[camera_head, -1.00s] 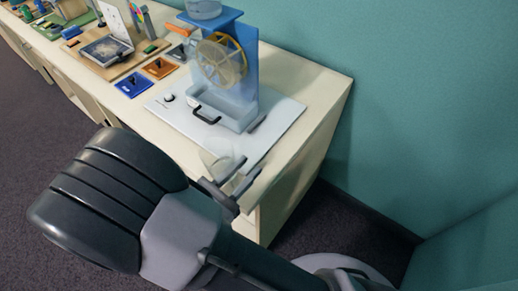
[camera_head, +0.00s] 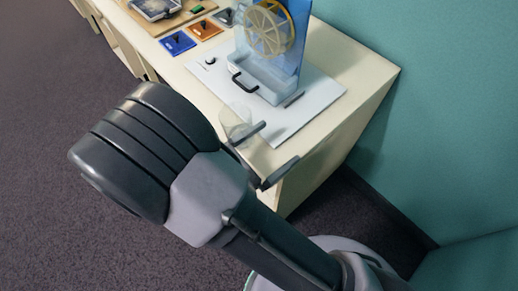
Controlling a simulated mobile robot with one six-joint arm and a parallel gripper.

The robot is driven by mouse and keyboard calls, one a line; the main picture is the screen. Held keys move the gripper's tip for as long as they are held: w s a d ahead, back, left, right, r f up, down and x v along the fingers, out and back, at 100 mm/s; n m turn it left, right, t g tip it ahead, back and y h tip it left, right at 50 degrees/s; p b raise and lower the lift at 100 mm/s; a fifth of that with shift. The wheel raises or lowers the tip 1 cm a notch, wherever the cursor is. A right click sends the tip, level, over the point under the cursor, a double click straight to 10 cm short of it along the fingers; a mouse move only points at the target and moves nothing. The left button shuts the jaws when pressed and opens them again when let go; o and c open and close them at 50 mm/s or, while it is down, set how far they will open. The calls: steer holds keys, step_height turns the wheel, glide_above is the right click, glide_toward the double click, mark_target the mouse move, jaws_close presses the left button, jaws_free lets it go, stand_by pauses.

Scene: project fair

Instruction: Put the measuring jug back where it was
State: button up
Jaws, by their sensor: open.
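The measuring jug (camera_head: 236,118), clear and hard to make out, stands at the near left edge of the white board (camera_head: 318,98) on the table. My gripper (camera_head: 268,153) is open, its two dark fingers spread apart over the near end of the table. One finger lies just in front of the jug and overlaps its lower part in the picture; I cannot tell whether they touch. The other finger is farther right, near the table's front edge. Nothing shows between the fingers.
On the board stand a blue panel with a yellow wheel (camera_head: 268,28) and a clear tank (camera_head: 262,82) with a black handle. Blue (camera_head: 178,42) and orange (camera_head: 205,29) tiles lie to the left. A teal wall (camera_head: 440,120) borders the table's right side.

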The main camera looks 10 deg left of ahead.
steer(key=p+v, duration=0.5)
steer(key=v, duration=1.2)
steer(key=shift+s, duration=0.25)
steer(key=shift+a, duration=0.1)
steer(key=shift+c, duration=0.4)
jaws_close()
